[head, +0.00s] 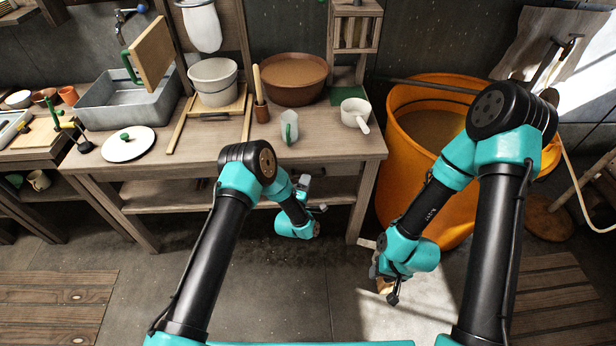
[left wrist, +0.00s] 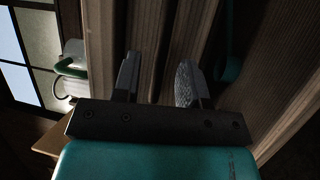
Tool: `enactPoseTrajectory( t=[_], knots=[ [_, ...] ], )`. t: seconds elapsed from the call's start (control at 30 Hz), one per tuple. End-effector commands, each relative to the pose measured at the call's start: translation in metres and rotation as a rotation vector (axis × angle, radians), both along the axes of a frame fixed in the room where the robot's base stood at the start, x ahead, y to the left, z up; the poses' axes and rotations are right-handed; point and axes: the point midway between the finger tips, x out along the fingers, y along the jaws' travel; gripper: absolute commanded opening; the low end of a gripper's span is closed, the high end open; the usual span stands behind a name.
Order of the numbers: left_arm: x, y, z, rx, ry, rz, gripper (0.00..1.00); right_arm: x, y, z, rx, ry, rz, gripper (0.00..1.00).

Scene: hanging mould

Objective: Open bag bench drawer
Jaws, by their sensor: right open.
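The wooden bench (head: 330,152) spans the head view, with an open lower shelf; I cannot make out a drawer front there, as my left arm covers part of the bench front. My left gripper (head: 312,196) is just in front of the bench edge. In the left wrist view its two fingers (left wrist: 156,82) stand apart with nothing clearly between them, facing wooden boards (left wrist: 290,70). A curved green handle-like piece (left wrist: 231,66) on the wood lies just right of the fingers, outside them. My right gripper (head: 388,290) hangs low over the floor, open and away from the bench.
On the bench are a brown bowl (head: 294,84), a green-handled mug (head: 289,128), a white dipper (head: 355,112), a white pot (head: 212,82) and a metal sink (head: 105,104). A large orange tub (head: 455,205) stands right of the bench. The floor in front is mostly clear.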

Motion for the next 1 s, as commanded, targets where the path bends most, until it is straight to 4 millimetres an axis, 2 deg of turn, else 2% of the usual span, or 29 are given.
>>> enactPoseTrajectory(
  t=[0.2,0.57,1.0],
  knots=[
    [0.024,-0.008,0.004,-0.001,-0.001,0.001,0.39,0.0,0.0,0.0,0.0,0.0,0.0,0.43],
    [0.029,-0.01,0.005,0.0,0.0,0.0,0.39,0.0,0.0,0.0,0.0,0.0,0.0,0.43],
    [0.029,-0.01,0.005,0.0,0.0,0.0,0.0,0.0,0.0,0.0,0.0,0.0,0.0,0.43]
  ],
)
